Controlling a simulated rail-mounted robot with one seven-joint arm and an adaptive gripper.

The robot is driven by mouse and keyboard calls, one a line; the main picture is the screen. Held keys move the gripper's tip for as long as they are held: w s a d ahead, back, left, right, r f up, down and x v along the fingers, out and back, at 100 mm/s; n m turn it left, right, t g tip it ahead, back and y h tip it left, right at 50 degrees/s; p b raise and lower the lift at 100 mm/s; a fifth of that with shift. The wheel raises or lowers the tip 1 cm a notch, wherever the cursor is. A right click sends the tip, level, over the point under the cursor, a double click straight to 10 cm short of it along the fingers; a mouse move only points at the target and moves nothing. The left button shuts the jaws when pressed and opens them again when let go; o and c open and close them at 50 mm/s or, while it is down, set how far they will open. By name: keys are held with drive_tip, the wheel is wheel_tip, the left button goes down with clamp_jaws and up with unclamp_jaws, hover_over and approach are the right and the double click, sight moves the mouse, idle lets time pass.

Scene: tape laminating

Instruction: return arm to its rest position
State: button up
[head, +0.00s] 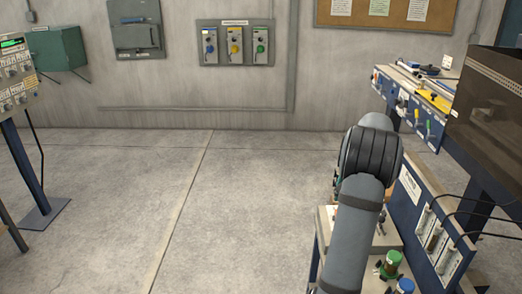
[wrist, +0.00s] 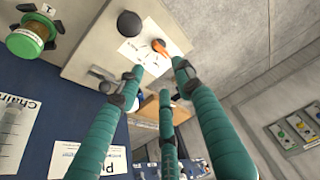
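My arm (head: 358,225) rises from the bottom of the head view, in front of the machine on the right, and hides most of my gripper. In the wrist view my gripper (wrist: 157,82) shows three teal fingers with dark tips. The fingers are spread apart with nothing between them, so it is open and empty. Beyond the fingertips is a beige panel (wrist: 90,50) with a black knob (wrist: 129,24) and an orange-handled switch (wrist: 160,47). I cannot tell whether any fingertip touches the panel.
A green spool (wrist: 25,41) stands at the wrist view's upper left. The blue machine (head: 412,192), with tubes and cables, and a dark translucent cover (head: 485,95) fill the right side. A control stand (head: 18,90) is at far left. The floor (head: 130,200) between is clear.

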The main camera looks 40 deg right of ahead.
drive_tip(key=x, duration=1.1)
drive_tip(key=shift+f, duration=0.25)
